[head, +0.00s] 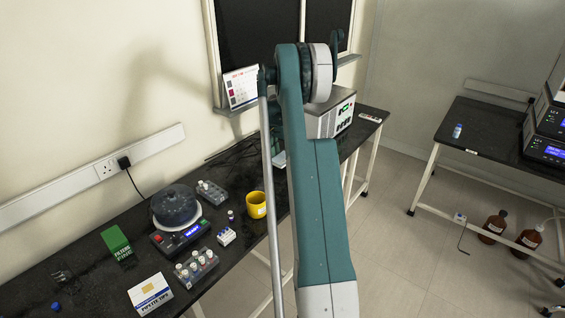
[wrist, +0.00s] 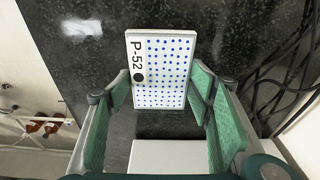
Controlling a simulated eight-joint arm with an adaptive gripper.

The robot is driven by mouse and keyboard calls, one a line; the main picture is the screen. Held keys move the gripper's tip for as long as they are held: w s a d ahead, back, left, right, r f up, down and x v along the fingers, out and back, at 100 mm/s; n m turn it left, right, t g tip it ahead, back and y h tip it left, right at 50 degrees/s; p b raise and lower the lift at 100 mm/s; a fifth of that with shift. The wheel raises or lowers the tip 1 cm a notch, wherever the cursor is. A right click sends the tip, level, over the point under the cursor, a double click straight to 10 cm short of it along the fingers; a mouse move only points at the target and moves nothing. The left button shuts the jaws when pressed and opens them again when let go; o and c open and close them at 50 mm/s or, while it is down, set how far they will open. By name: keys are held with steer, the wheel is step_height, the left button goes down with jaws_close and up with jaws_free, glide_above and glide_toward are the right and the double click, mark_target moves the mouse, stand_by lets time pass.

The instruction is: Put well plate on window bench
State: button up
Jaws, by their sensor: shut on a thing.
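The well plate (wrist: 165,92) is a white rectangle with rows of blue dots and the label P-52. In the wrist view it lies between the green-padded fingers of my gripper (wrist: 162,95), which is shut on it. Dark speckled bench top shows beneath and around it; I cannot tell whether the plate touches it. In the head view my arm hides most of the gripper, and a small pale patch shows beside the arm at bench level. The window bench (head: 100,270) is the long black bench along the wall under the window.
On the bench stand a round dark device (head: 176,207), a yellow mug (head: 256,204), tube racks, a green box (head: 116,241) and a pipette-tips box (head: 150,294). A grey instrument (head: 332,115) stands behind my arm. Black cables (wrist: 275,75) lie right of the plate. A second bench (head: 480,130) is at right.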

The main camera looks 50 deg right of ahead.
mark_target(282, 160)
steer(key=shift+f, duration=0.15)
steer(key=shift+f+b, duration=0.3)
steer(key=shift+f, duration=1.4)
steer(key=shift+f, duration=0.15)
steer(key=o, duration=0.9)
steer(key=r, duration=0.4)
steer(key=a+r+p, duration=0.1)
steer(key=r, duration=0.7)
steer(key=shift+a+r+p, duration=0.1)
steer(key=shift+a+p, duration=0.25)
steer(key=shift+a, duration=0.05)
